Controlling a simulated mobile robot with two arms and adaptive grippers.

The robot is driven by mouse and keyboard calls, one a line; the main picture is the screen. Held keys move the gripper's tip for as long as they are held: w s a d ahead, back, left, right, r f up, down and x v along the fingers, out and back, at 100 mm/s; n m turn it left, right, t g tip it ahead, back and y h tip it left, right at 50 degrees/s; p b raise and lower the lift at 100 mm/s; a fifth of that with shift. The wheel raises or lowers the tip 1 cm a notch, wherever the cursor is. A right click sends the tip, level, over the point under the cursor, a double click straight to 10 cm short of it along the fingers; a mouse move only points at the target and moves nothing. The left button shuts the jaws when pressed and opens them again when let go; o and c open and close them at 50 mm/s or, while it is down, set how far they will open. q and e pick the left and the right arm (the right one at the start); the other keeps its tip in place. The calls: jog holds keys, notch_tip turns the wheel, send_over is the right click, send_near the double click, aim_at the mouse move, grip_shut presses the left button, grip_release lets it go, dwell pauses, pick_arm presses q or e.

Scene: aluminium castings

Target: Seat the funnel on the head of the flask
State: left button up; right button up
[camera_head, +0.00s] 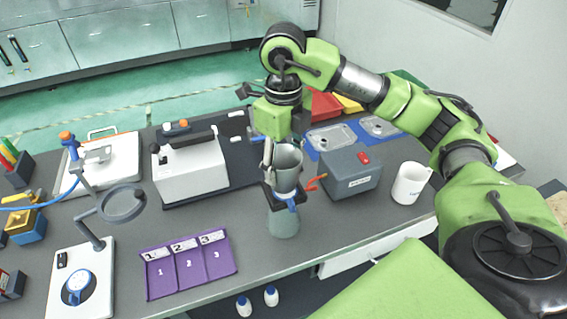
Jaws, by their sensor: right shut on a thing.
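The funnel (286,165) is a grey, open-topped cup with a paler, blue-edged lower part. It is upright in the head view, directly above the flask (284,223). The flask is a grey-green, tapered vessel on the table, with a blue piece near its top. My right gripper (270,172) reaches down from above and is shut on the funnel at its left side. Dark parts cover the join between funnel and flask, so I cannot tell whether they touch. My left gripper is out of view.
A white machine (190,168) is at left. A purple numbered mat (188,264) lies front left, beside a ring stand (122,204).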

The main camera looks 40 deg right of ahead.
jog(key=shift+f+b, duration=0.9)
jog(key=shift+f, duration=0.2)
jog(key=o, duration=1.3)
jog(key=shift+r, duration=0.1)
notch_tip(320, 180, up, 12)
